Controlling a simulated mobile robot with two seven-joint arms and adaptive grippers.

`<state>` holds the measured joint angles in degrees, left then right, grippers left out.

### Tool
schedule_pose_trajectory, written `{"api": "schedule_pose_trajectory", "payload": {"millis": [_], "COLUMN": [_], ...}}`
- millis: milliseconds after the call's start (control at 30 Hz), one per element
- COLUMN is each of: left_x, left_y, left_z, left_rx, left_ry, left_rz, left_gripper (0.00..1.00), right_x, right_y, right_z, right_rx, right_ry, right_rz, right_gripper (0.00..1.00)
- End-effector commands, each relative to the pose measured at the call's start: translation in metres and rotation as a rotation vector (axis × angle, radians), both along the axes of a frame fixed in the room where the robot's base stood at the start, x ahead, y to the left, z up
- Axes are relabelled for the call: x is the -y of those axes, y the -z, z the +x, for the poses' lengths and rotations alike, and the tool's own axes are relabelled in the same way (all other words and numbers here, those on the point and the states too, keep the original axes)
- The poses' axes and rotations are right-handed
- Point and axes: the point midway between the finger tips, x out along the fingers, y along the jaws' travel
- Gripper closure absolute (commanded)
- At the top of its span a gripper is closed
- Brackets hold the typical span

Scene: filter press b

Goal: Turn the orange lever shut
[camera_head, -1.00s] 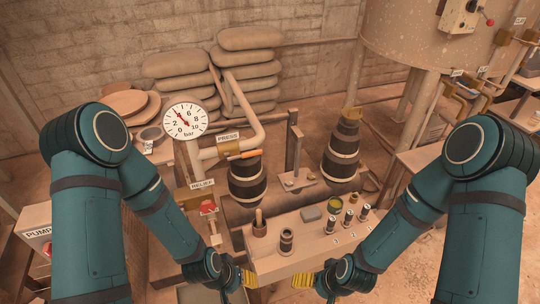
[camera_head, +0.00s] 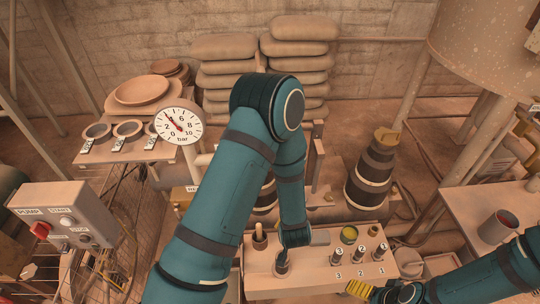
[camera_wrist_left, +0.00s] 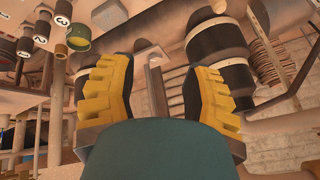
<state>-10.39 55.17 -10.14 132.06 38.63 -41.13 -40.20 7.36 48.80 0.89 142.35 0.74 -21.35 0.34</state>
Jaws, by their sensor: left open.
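The orange lever is not visible now; my left arm covers the pipe below the gauge in the head view. My left gripper (camera_wrist_left: 158,75) shows in the wrist view with its two yellow-and-black fingers wide apart and nothing between them. In the head view its fingers are hidden by my own arm. My right gripper (camera_head: 359,290) is low at the right, in front of the bench, with yellow fingers; its opening is unclear. The dial gauge (camera_head: 180,126) stands left of my left arm, its red needle pointing up-left.
A dark banded vessel (camera_head: 371,172) stands right of my left arm. The bench (camera_head: 318,283) holds numbered cylinders (camera_head: 337,257) and a green-rimmed pot (camera_head: 349,234). A pump box (camera_head: 65,216) is at the left, and a metal cup (camera_head: 498,226) is on the right table.

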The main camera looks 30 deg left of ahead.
Motion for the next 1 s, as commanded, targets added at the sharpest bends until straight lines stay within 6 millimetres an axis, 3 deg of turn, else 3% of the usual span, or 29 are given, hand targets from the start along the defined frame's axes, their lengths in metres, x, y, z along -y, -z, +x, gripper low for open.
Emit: {"api": "schedule_pose_trajectory", "payload": {"millis": [100, 300, 500, 600, 833, 1000], "left_x": [-0.021, -0.045, -0.044, -0.039, -0.041, -0.063], "left_y": [-0.024, -0.083, -0.142, -0.159, -0.17, -0.166], "left_z": [0.028, 0.052, 0.046, 0.039, 0.033, 0.038], "left_rx": [0.051, 0.012, -0.15, -0.227, -0.296, -0.298], "left_ry": [0.038, 0.036, -0.034, -0.065, -0.091, -0.091], "left_rz": [0.287, 0.768, 1.109, 1.192, 1.245, 1.244], "left_gripper": [0.51, 0.51, 0.51, 0.51, 0.51, 0.51], "right_x": [-0.001, 0.0, 0.0, 0.001, 0.001, 0.001], "right_y": [-0.006, -0.011, -0.015, -0.016, -0.016, -0.014], "right_z": [-0.001, 0.001, 0.003, 0.003, 0.003, 0.003], "right_rx": [0.001, 0.004, 0.007, 0.008, 0.008, 0.008], "right_ry": [-0.001, 0.003, 0.005, 0.005, 0.006, 0.006], "right_rz": [0.001, -0.001, -0.001, -0.001, -0.001, -0.001], "right_gripper": [0.08, 0.08, 0.08, 0.08, 0.08, 0.08]}}
